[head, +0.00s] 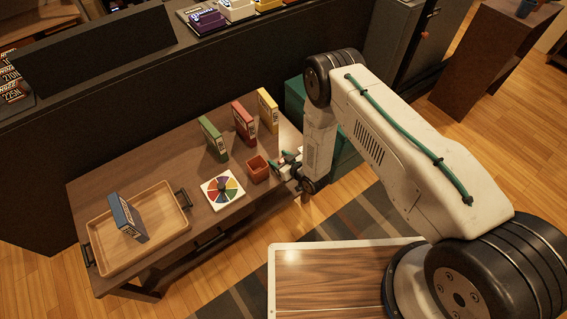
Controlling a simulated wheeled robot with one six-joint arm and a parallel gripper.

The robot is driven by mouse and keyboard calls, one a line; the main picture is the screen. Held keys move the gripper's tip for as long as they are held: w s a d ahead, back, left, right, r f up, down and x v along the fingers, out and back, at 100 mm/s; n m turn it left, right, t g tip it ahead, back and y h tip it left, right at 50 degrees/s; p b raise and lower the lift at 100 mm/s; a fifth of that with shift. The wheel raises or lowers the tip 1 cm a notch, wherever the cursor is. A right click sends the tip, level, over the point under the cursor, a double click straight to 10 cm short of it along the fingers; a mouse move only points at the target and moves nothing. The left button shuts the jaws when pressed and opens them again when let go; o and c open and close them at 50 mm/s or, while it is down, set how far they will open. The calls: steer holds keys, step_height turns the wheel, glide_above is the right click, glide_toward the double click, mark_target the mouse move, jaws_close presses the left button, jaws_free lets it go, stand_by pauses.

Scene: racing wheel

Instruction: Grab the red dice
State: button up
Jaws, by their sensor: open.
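A small square reddish-brown open box (258,169) stands on the brown wooden table (160,160) near its right edge. I cannot make out a red dice; whether one lies inside the box or behind my gripper is not visible. My gripper (279,160) is open, with teal-tipped fingers, just right of the box and low over the table's right edge. I cannot tell whether it touches the box, and nothing shows between its fingers.
A colour wheel board (222,196) lies left of the box. Green (214,139), red (244,123) and yellow (268,111) upright boxes stand behind. A wooden tray (113,262) with black handles holds a blue box (127,217). A teal container (294,97) stands beyond the table's right edge.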

steer(key=c, duration=1)
steer(key=shift+c, duration=0.2)
steer(key=shift+r, duration=0.1)
